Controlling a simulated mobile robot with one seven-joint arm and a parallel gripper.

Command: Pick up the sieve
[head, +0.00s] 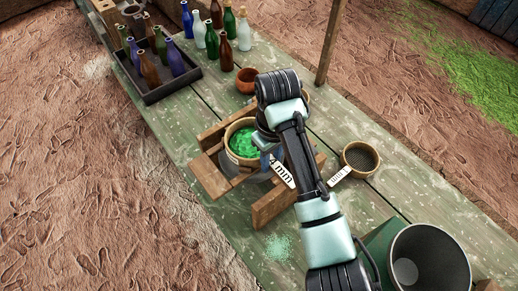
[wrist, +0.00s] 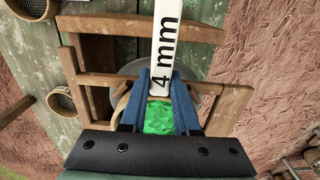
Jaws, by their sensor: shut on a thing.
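The sieve (head: 283,174) has a round wooden rim with bright green grains in it and a white handle. It sits in a wooden frame (head: 208,177) on the green table. In the wrist view the handle (wrist: 165,35) reads "4 mm" and runs between my blue fingers. My gripper (head: 268,152), also in the wrist view (wrist: 161,82), is shut on the handle close to the rim. Green grains (wrist: 158,117) show between the fingers. My arm hides the right part of the rim in the head view.
A second round sieve (head: 360,157) with a white handle lies to the right. A grey bucket (head: 428,262) stands at the front right. A terracotta pot (head: 247,80), a dark bottle tray (head: 170,86) and several loose bottles stand at the back. Green powder is spilled at the front.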

